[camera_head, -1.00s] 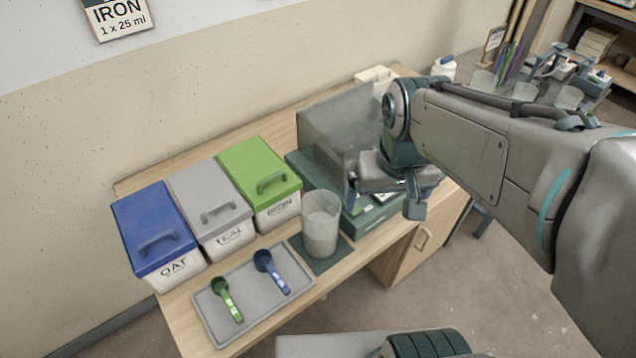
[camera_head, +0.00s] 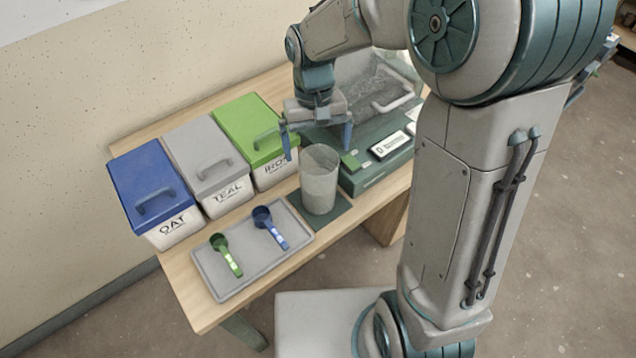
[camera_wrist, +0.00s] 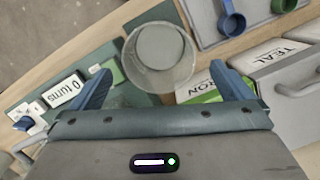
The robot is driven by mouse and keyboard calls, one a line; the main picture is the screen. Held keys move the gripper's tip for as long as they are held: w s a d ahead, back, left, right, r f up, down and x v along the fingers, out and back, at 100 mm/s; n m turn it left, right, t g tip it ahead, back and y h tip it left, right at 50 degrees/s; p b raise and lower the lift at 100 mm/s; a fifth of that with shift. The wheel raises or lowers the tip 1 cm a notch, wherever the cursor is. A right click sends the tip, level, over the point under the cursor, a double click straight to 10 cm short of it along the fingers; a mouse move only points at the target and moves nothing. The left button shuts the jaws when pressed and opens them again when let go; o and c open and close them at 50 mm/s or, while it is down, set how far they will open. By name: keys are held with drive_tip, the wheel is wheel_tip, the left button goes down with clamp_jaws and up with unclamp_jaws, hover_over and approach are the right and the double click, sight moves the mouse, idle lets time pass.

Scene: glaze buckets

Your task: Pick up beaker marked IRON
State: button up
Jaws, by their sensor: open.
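A clear, greyish beaker (camera_head: 319,185) stands upright on a dark green mat (camera_head: 338,210) near the table's front edge. No marking is readable on it. My gripper (camera_head: 318,146) is open, pointing down just behind and above the beaker, with one blue finger to each side. In the wrist view the beaker (camera_wrist: 160,58) shows its round rim, ahead of and between the spread fingers (camera_wrist: 162,70). Nothing is held. The green-lidded bin labelled IRON (camera_head: 262,140) stands left of the beaker.
A grey-lidded TEAL bin (camera_head: 207,165) and blue-lidded OAT bin (camera_head: 153,195) stand further left. A grey tray (camera_head: 212,277) holds a green scoop (camera_head: 226,254) and a blue scoop (camera_head: 269,227). A green device (camera_head: 385,163) with a display sits close right of the beaker.

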hover_over(319, 170)
drive_tip(key=s, duration=0.4)
wheel_tip(319, 170, down, 8)
drive_tip(key=shift+s+a+f+p, duration=0.1)
drive_tip(key=shift+a+p, duration=0.05)
drive_tip(key=shift+p, duration=0.25)
drive_tip(key=c, duration=1.9)
drive_tip(key=shift+r, duration=0.25)
